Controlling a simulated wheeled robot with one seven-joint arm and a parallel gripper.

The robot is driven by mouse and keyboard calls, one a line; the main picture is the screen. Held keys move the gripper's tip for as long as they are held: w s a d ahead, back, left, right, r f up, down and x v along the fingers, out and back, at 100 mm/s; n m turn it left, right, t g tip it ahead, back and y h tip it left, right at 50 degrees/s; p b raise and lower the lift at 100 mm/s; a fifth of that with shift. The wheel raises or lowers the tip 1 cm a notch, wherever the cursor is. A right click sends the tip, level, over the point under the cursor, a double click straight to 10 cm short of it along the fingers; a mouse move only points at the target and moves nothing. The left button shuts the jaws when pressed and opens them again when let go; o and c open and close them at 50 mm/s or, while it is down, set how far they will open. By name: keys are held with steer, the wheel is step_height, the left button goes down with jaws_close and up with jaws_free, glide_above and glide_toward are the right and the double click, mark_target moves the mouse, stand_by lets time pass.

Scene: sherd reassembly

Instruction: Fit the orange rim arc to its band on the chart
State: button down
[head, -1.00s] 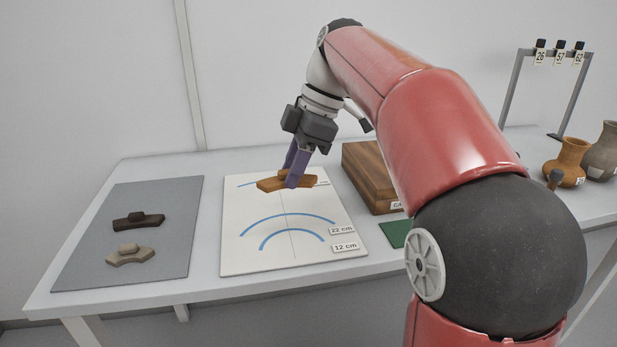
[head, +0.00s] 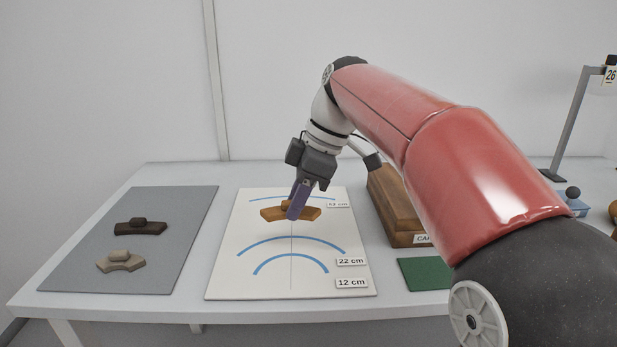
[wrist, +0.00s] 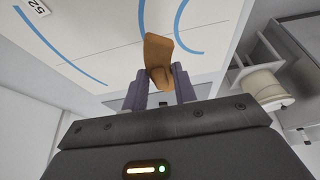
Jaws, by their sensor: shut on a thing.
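The orange rim arc (head: 270,214) is held in my gripper (head: 296,214) over the upper middle of the white chart (head: 228,270). My gripper is shut on the raised grip at the arc's middle. The chart carries a far blue band (head: 262,199), partly hidden by the gripper and arc, a middle band (head: 255,246) marked 22 cm and a near band (head: 268,263) marked 12 cm. The arc appears between the far and middle bands; I cannot tell its height above the chart. The wrist view shows the arc (wrist: 158,50) between the fingertips (wrist: 160,82).
A grey mat (head: 75,272) at left holds a dark sherd (head: 140,229) and a beige sherd (head: 121,262). A wooden box (head: 388,205) and a green pad (head: 425,273) lie right of the chart. A rack with tags (head: 569,125) stands at far right.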

mark_target(298, 242)
steer(key=shift+w+f+b, duration=0.1)
steer(key=shift+f+b, duration=2)
steer(key=shift+f, duration=0.85)
steer(key=c, duration=0.6)
jaws_free()
steer(key=shift+o, duration=0.2)
steer(key=shift+r+p, duration=3.75)
steer(key=shift+r, duration=0.2)
